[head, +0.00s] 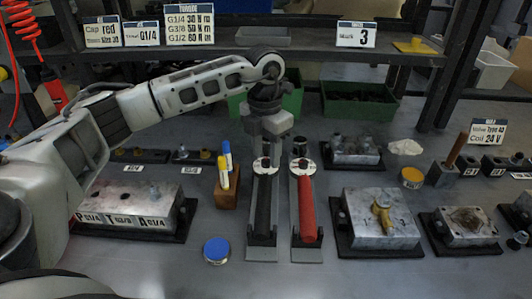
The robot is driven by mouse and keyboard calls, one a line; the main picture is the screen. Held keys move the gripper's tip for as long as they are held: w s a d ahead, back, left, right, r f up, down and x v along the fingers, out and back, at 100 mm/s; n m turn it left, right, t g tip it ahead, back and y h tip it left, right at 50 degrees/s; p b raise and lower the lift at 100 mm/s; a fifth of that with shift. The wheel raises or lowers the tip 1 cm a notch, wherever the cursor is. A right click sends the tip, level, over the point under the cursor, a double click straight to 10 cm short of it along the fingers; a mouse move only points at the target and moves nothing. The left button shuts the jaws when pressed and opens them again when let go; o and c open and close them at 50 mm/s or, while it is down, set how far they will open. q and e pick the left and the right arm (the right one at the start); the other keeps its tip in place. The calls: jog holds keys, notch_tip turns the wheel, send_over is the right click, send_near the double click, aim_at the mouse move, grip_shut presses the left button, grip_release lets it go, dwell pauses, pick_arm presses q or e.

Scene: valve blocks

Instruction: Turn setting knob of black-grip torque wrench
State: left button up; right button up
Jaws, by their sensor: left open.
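The black-grip torque wrench (263,205) lies in a stand in the middle of the table, grip toward me. A pale round scale with a dark middle (262,165) sits at its far end. The red-grip torque wrench (307,210) lies beside it to the right, with a similar round end. My left gripper (268,143) points down at the far end of the black-grip wrench, close above or just behind the round scale. It is open. I cannot tell whether its fingers touch the knob, and the fingertips are partly hidden. My right gripper is out of view.
A wooden block with a blue and a yellow marker (227,195) stands close left of the black-grip wrench. A blue-lidded tin (216,250) is in front. Valve blocks stand left (130,205) and right (365,222). Green bins (358,105) and a shelf (300,47) are behind.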

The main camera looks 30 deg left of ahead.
aim_at(265, 160)
pick_arm(q)
notch_tip(265, 160, up, 15)
jog(key=shift+a, duration=0.15)
jog(key=shift+f, duration=0.1)
dwell(0.4)
